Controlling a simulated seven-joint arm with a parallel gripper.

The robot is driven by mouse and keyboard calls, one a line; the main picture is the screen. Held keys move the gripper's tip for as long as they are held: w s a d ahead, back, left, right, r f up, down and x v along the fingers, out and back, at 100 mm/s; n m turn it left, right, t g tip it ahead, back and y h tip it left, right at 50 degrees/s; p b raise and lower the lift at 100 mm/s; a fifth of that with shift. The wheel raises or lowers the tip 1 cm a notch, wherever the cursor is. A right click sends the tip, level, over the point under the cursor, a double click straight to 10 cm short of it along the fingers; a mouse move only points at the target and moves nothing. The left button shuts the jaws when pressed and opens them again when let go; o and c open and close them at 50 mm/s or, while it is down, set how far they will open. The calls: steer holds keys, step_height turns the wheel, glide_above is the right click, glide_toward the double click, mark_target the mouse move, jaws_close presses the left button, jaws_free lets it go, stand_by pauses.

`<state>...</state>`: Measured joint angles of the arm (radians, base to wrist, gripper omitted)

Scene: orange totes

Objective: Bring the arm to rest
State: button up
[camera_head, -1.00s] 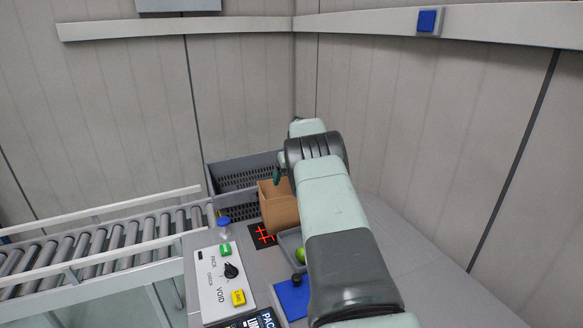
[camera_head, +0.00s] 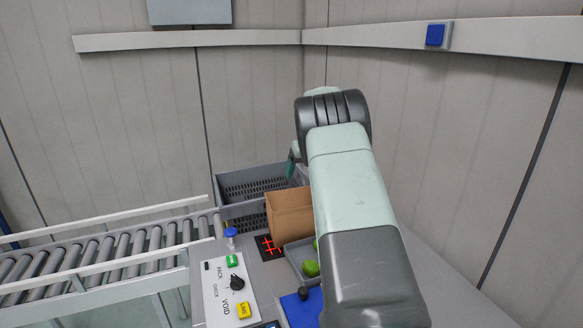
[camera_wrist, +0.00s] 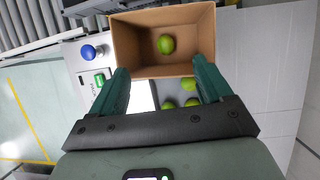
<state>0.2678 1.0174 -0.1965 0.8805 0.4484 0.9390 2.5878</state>
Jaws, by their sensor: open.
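My gripper (camera_wrist: 162,82) is open in the wrist view, its two green fingers spread apart with nothing between them. It hangs above and in front of an open brown cardboard box (camera_wrist: 126,46), which holds one green ball (camera_wrist: 166,44). In the head view my arm (camera_head: 345,190) reaches forward and up, and most of the gripper is hidden behind it. The box (camera_head: 290,214) stands on the grey worktop, below and left of the arm.
A grey tray (camera_head: 294,262) with green balls (camera_head: 312,268) sits in front of the box. A control panel (camera_head: 228,290) with buttons, a roller conveyor (camera_head: 100,248) and a grey crate (camera_head: 252,184) lie left and behind. The right side of the worktop is clear.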

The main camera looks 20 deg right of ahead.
steer(key=s+a+r+n, duration=0.7)
steer(key=s+r+n, duration=0.2)
steer(key=s+r, duration=0.15)
steer(key=s+a+r+n, duration=0.75)
steer(key=s+r, duration=0.25)
steer(key=r, duration=0.2)
steer(key=s+a+f+n, duration=0.1)
steer(key=s+a+n, duration=0.1)
steer(key=s+n, duration=0.4)
steer(key=s+a+f+n, duration=0.1)
steer(key=s+a+n, duration=0.1)
steer(key=s+n, duration=0.5)
steer(key=s+a+f+n+t, duration=0.1)
steer(key=s+n, duration=0.6)
steer(key=s, duration=0.8)
steer(key=shift+s+a+f+h, duration=0.15)
steer(key=shift+a+f+h, duration=0.3)
steer(key=shift+a, duration=0.4)
